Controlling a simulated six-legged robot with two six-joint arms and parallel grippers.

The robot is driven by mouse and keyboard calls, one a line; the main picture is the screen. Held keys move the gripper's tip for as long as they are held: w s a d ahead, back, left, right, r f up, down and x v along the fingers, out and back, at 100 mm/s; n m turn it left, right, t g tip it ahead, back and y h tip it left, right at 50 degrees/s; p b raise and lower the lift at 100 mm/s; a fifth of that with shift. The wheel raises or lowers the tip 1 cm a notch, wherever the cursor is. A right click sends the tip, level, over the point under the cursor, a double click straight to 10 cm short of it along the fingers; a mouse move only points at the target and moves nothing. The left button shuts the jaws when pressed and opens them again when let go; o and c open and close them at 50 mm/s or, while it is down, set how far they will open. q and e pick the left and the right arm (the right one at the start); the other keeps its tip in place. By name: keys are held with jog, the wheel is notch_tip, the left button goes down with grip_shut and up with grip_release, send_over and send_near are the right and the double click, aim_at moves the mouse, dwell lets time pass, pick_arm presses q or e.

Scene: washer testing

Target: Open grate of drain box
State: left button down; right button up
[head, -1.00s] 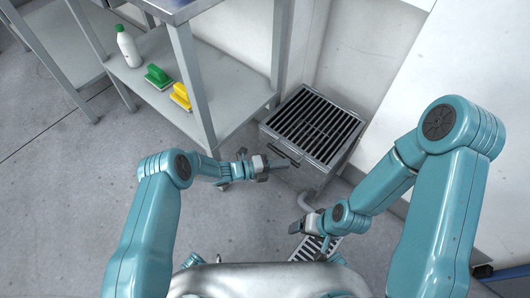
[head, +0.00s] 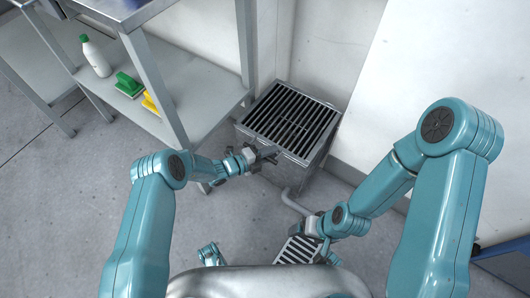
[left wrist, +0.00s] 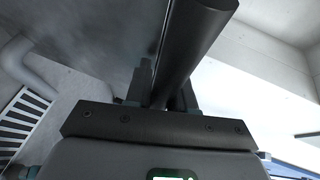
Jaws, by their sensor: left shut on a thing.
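The drain box (head: 312,168) is a grey metal box standing on the floor against the wall. Its slatted grate (head: 292,120) lies flat across the top. My left gripper (head: 266,153) is at the front left edge of the box, at the grate's handle. In the left wrist view the fingers (left wrist: 166,92) are shut on a dark round bar, the handle (left wrist: 195,40). My right gripper (head: 310,224) is low, in front of the box and above the floor, apart from the grate. Its fingers are too small to read.
A metal shelf table (head: 185,85) stands left of the box, holding a white bottle (head: 96,58), a green brush (head: 128,84) and a yellow one (head: 150,102). A pipe (head: 292,202) runs from the box toward a floor drain grating (head: 298,250). Walls close in behind and right.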

pick_arm(q)
jog(key=shift+w+a+r+t, duration=0.15)
jog(key=shift+w+a, duration=0.1)
jog(key=shift+a, duration=0.3)
jog(key=shift+w+a+t, duration=0.15)
jog(key=shift+w+a, duration=0.1)
jog(key=shift+a, duration=0.3)
jog(key=shift+r, duration=0.1)
